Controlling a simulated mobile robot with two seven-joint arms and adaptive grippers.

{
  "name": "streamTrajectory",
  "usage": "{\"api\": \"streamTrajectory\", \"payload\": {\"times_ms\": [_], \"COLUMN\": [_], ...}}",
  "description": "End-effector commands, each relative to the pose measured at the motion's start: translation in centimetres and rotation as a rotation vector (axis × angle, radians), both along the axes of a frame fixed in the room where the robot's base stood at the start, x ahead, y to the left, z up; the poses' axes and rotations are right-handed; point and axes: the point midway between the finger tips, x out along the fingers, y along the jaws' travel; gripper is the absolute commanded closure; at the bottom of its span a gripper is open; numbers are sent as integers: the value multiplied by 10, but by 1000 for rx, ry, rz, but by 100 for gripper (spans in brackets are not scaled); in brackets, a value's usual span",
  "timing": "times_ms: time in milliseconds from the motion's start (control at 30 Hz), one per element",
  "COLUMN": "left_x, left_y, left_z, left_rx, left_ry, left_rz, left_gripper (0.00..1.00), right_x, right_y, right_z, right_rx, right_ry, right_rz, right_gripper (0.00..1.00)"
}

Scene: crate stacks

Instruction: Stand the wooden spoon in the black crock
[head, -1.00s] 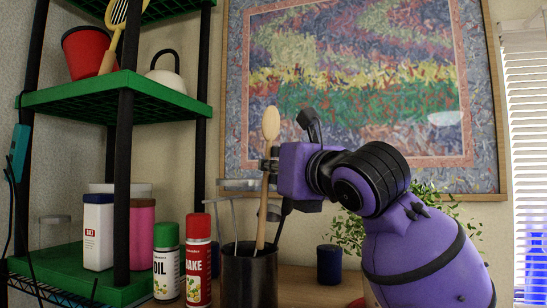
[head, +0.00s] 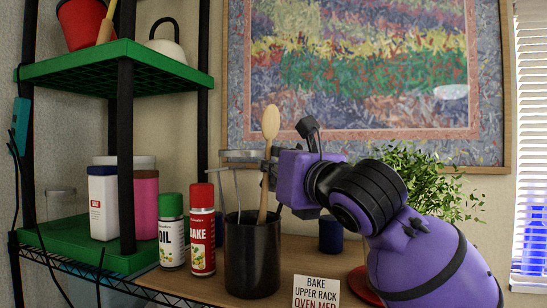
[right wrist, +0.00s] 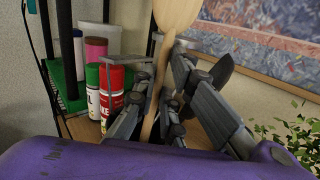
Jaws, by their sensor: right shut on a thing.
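The wooden spoon (head: 271,122) is upright with a slight tilt, bowl end up. My right gripper (head: 267,168) is shut on its handle, above the black crock (head: 252,262). The spoon's lower end goes down inside the crock's rim and its tip is hidden there. In the right wrist view the spoon (right wrist: 176,14) runs between the two fingers (right wrist: 160,100). The crock also holds metal-handled utensils (head: 237,187). My left gripper is not in view.
A dark blue cup (head: 330,236) is behind to the right. A recipe card (head: 316,291) stands in front. A green shelf rack (head: 115,68) rises at left.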

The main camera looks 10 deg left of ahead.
Motion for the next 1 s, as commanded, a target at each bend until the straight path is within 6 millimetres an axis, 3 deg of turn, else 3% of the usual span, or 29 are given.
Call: {"api": "streamTrajectory", "payload": {"times_ms": [400,900,933,1000], "left_x": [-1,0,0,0], "left_y": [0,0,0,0], "left_z": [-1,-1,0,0], "left_rx": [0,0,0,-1], "left_ry": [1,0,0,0], "left_rz": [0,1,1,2], "left_gripper": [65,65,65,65], "right_x": [2,2,2,2], "right_y": [2,3,3,3], "right_z": [-22,-27,-27,-27], "right_rx": [0,0,0,0], "right_ry": [-1,-1,-1,-1], "right_rz": [-1,0,0,0], "right_gripper": [100,100,88,79]}}
